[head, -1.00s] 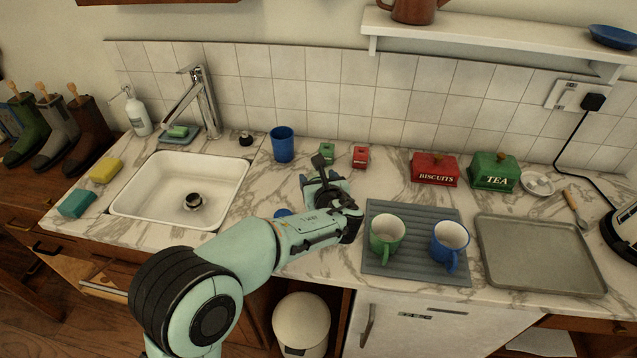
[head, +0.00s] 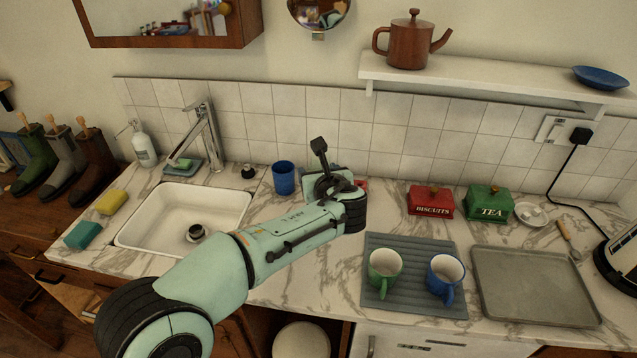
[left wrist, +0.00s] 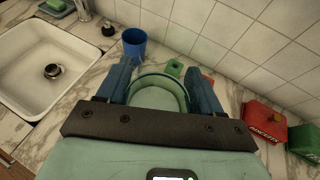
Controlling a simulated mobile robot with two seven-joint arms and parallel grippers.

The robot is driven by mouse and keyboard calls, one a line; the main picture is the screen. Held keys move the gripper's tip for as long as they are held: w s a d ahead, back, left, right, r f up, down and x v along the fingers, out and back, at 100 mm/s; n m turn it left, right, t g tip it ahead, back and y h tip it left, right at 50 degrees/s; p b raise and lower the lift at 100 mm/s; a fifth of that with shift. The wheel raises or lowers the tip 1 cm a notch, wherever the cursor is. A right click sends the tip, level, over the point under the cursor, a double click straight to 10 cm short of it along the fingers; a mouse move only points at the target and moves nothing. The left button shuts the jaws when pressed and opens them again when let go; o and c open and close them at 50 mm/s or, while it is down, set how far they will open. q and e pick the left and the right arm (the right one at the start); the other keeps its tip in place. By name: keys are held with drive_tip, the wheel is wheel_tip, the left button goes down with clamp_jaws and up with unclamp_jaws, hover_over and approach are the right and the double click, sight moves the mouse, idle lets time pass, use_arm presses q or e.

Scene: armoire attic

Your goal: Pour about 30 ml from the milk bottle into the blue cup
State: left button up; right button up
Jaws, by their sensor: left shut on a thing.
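My left gripper (head: 322,184) is above the counter, right of the blue tumbler. In the left wrist view its blue fingers (left wrist: 160,90) are shut on a round, pale green, glassy-looking thing (left wrist: 162,82), seen from above. It may be the milk bottle; its lower part is hidden. A blue mug (head: 446,275) with a white inside stands upright on the grey ribbed mat. A handleless blue tumbler (head: 283,178) stands by the sink and also shows in the left wrist view (left wrist: 134,44). I cannot tell which is the blue cup. My right gripper is not in view.
A green mug (head: 384,270) stands beside the blue mug on the mat (head: 408,243). A grey tray (head: 535,285) lies to the right. The red biscuits tin (head: 431,201) and green tea tin (head: 488,203) stand behind. The sink (head: 185,215) is at left.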

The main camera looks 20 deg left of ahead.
use_arm(q)
drive_tip(key=shift+r+p, duration=0.65)
drive_tip(key=shift+r, duration=1.9)
